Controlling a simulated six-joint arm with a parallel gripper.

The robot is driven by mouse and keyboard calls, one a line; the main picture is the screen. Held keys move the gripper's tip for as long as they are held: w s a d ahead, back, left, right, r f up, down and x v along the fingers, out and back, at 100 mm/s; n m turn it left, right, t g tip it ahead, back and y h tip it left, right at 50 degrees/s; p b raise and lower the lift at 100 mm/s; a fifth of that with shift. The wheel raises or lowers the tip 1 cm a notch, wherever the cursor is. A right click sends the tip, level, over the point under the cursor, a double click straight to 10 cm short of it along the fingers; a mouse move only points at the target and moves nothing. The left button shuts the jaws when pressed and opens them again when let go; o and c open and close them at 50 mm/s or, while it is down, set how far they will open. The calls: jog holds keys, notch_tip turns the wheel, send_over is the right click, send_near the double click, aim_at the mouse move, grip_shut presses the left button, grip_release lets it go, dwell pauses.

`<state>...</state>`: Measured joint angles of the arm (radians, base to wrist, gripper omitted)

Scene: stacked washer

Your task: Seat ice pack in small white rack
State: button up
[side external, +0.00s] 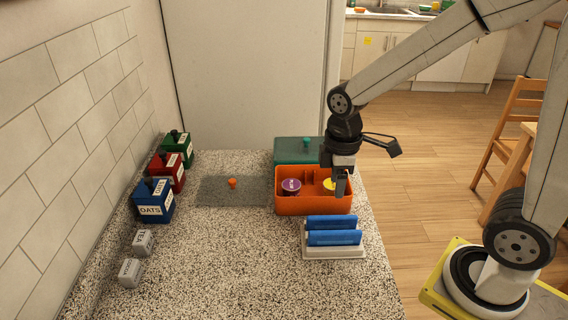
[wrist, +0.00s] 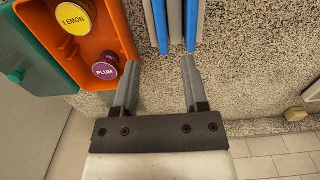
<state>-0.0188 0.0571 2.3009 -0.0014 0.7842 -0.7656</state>
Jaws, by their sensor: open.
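The small white rack (side external: 335,255) stands on the speckled counter in front of the orange bin. Two blue slabs, which look like ice packs, stand side by side in it: the rear one (side external: 332,222) and the front one (side external: 335,239). In the wrist view their blue edges (wrist: 160,24) (wrist: 191,24) show at the top, with grey strips beside them, cut off by the frame. My gripper (side external: 341,188) points down at the right end of the orange bin, behind the rack. In the wrist view my gripper (wrist: 160,65) is open, with bare counter between its fingers.
The orange bin (side external: 312,205) holds a purple PLUM tub (side external: 291,186) and a yellow LEMON tub (side external: 329,184). A teal lidded box (side external: 297,151) stands behind it. A grey mat (side external: 215,190) and several canisters, including a blue OATS one (side external: 152,202), are left. The front counter is clear.

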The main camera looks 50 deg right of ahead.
jog(key=shift+r, duration=0.6)
jog(key=s+f+m+t, duration=0.1)
jog(key=m, duration=0.2)
jog(key=f+m, duration=0.2)
jog(key=m, duration=0.1)
jog(key=s+f+m+t, duration=0.1)
jog(key=f+m, duration=0.1)
jog(key=m, duration=0.1)
jog(key=shift+s+d+f+t, duration=0.2)
jog(key=shift+s+d+t, duration=0.1)
jog(key=shift+s, duration=0.05)
